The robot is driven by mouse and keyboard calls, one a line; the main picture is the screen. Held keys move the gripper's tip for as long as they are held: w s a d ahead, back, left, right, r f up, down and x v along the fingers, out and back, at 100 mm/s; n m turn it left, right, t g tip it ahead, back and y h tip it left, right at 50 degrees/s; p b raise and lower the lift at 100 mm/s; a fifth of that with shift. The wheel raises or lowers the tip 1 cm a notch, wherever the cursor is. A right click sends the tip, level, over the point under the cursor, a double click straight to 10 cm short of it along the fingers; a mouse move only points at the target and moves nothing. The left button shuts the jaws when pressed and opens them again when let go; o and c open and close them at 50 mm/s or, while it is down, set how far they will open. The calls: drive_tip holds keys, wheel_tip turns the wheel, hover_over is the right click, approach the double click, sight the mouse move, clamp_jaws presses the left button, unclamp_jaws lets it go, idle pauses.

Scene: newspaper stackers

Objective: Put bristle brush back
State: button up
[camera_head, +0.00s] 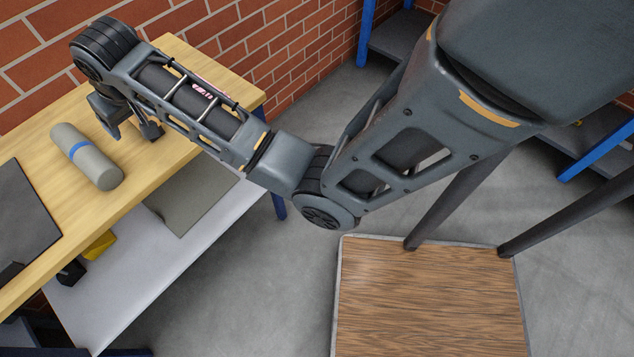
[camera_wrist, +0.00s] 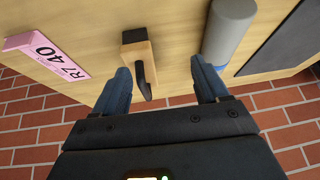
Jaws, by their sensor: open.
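The bristle brush (camera_wrist: 139,52), which appears as a small tan wooden block with black parts, rests on the wooden table (camera_wrist: 178,70) in the wrist view. My gripper (camera_wrist: 160,64) is open, with one finger on each side of the brush in the picture. The fingers seem apart from it, and I cannot tell the height gap. In the head view my gripper (camera_head: 134,130) points down over the table (camera_head: 185,62) near its back end, and the brush is hidden there behind my gripper and arm.
A grey roll (camera_head: 87,157) with a blue band lies close beside my gripper. A dark mat (camera_head: 22,215) is farther left. A pink label (camera_wrist: 47,57) is on the table. A brick wall (camera_head: 240,30) stands behind. The lower shelf (camera_head: 130,270) holds yellow and black items.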

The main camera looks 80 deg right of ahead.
drive_tip(key=s+a+f+n+t, duration=0.2)
drive_tip(key=s+a+f+t, duration=0.1)
drive_tip(key=s+a+f, duration=0.6)
drive_tip(key=s+a+t, duration=0.2)
drive_tip(key=s+a, duration=0.4)
drive_tip(key=s, duration=0.6)
drive_tip(key=s+a+r+n+t+y, duration=0.1)
drive_tip(key=s+r+n+t, duration=0.1)
drive_tip(key=s+r, duration=0.6)
drive_tip(key=s+a+r+n+t+y, duration=0.1)
drive_tip(key=s+a+r+n+t, duration=0.1)
drive_tip(key=s+r, duration=0.6)
drive_tip(key=s, duration=0.4)
drive_tip(key=shift+a+r+t, duration=0.25)
drive_tip(key=shift+r+t, duration=0.15)
